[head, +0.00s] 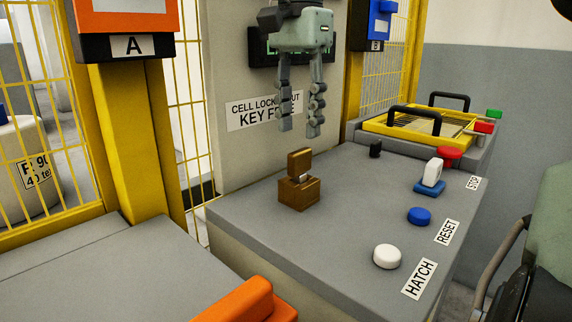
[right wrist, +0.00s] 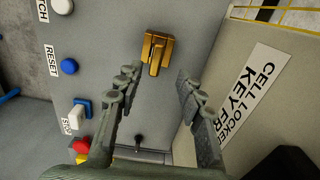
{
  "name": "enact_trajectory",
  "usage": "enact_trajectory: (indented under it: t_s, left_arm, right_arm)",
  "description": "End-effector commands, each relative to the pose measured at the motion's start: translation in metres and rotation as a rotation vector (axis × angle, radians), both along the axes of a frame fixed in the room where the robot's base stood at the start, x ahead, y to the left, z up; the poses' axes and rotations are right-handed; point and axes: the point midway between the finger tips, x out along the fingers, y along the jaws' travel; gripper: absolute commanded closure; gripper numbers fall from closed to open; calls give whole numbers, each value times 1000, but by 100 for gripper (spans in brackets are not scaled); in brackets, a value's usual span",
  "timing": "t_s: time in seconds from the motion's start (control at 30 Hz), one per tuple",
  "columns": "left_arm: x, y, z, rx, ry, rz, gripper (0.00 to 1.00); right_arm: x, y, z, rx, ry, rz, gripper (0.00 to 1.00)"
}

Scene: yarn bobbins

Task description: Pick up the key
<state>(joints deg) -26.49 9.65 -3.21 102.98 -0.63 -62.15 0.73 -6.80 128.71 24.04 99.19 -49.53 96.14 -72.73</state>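A brown-gold key (head: 300,161) stands upright in a brown block (head: 298,195) on the grey console top. In the right wrist view the key (right wrist: 157,56) and its block show from above, beyond my fingertips. My right gripper (head: 301,132) hangs above the block with its fingers pointing down. Its fingers are well apart, with nothing between them, and the tips do not touch the key. The right wrist view also shows the open fingers (right wrist: 158,76). My left gripper is not in view.
The console carries a white button (head: 387,256), a blue button (head: 419,216), a white switch on a blue base (head: 431,177), a red stop button (head: 449,156) and a small black knob (head: 375,149). A yellow-framed hatch (head: 384,127) lies behind. The signed panel (head: 228,55) rises behind my right gripper.

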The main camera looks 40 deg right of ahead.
Motion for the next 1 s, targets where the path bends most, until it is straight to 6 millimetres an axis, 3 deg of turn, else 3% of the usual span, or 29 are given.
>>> enact_trajectory:
  t_s: [0.43,0.73,1.0]
  left_arm:
    - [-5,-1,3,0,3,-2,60]
    - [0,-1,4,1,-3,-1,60]
    - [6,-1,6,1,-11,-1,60]
  right_arm:
    - [-5,3,-60,2,1,0,62]
    - [-4,3,-66,1,-1,-1,62]
    - [-4,3,-66,1,-1,-1,93]
